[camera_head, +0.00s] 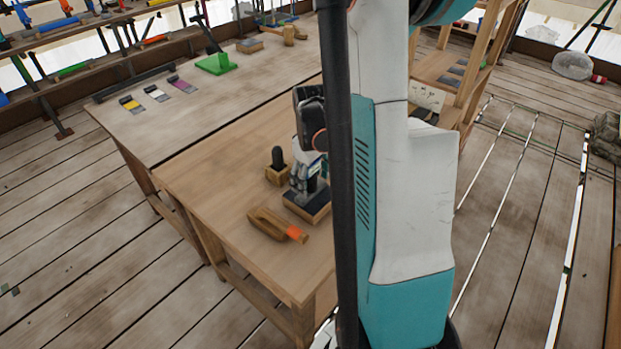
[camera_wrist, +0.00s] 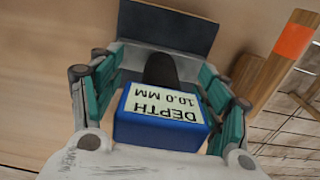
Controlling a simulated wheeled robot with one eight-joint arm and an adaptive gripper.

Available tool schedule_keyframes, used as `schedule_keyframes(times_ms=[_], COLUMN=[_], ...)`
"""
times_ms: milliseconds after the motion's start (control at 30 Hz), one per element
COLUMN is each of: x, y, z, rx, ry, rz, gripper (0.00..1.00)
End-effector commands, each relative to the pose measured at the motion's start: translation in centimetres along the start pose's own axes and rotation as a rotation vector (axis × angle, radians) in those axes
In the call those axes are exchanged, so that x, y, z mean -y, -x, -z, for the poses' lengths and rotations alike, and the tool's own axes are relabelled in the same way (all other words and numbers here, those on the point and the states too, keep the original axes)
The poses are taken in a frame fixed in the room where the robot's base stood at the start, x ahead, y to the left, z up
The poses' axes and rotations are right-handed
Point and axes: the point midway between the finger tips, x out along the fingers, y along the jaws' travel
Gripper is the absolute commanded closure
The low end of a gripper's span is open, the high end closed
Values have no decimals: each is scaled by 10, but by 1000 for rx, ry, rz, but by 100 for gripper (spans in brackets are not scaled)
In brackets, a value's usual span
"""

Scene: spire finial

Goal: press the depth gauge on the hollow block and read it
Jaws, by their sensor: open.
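The depth gauge (camera_wrist: 160,118) is a blue box with a pale display, upside down in the wrist view, reading "DEPTH 10.0 MM". It sits between the fingers of my gripper (camera_wrist: 163,85), which is open around it; I cannot tell whether the fingers touch it. A dark rounded post (camera_wrist: 160,69) shows just beyond the gauge. In the head view my gripper (camera_head: 307,186) is low over a wooden block with a dark top (camera_head: 307,207), which looks like the hollow block. My gripper hides much of that block, and I cannot tell whether the gauge touches it.
A wooden tool with an orange end (camera_head: 278,225) lies near the table's front edge. A small wooden block holding a black cylinder (camera_head: 277,175) stands left of my gripper. The adjoining table (camera_head: 215,105) carries coloured samples and a green block (camera_head: 215,64). The front-left tabletop is clear.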

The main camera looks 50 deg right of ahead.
Motion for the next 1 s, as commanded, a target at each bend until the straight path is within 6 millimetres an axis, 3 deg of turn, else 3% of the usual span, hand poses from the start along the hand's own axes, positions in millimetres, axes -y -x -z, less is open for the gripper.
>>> schedule_keyframes(times_ms=[167, 500, 700, 1000], x=[0, 0, 0, 0], y=[14, 79, 108, 120], z=[0, 0, 0, 0], rx=[0, 0, 0, 0], ry=[0, 0, 0, 0], rz=[0, 0, 0, 0], gripper=[31, 31, 31, 31])
